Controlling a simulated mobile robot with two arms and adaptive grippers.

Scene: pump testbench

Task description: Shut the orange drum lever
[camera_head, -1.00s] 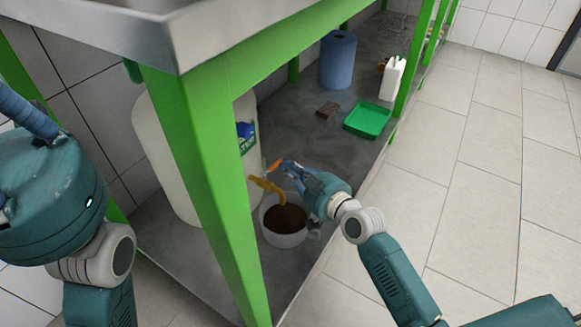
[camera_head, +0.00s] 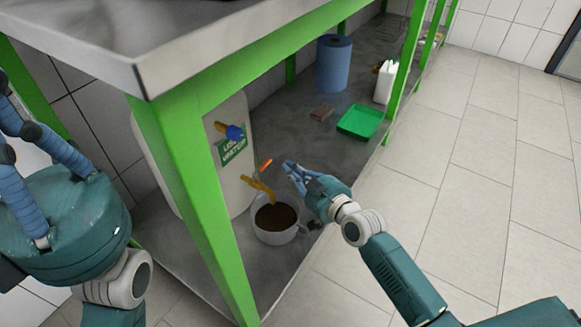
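The white drum (camera_head: 165,150) stands on the lower shelf, partly hidden by a green table leg. Its low amber tap (camera_head: 258,187) points down at a white pot (camera_head: 270,238) holding brown contents. The orange lever (camera_head: 265,165) shows just above this tap; its exact angle is hard to tell. My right gripper (camera_head: 291,174) is just right of the lever, apart from it, with blue fingers spread and nothing between them. My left gripper (camera_head: 32,165) is at the left edge, close to the camera, its blue fingers spread and partly cut off.
A second tap with a blue handle (camera_head: 235,132) sits higher on the drum. A brown block (camera_head: 322,113), green tray (camera_head: 360,121), blue roll (camera_head: 333,62) and white bottle (camera_head: 385,82) stand farther back. The green leg (camera_head: 195,190) and metal tabletop (camera_head: 200,50) border the drum. The right floor is clear.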

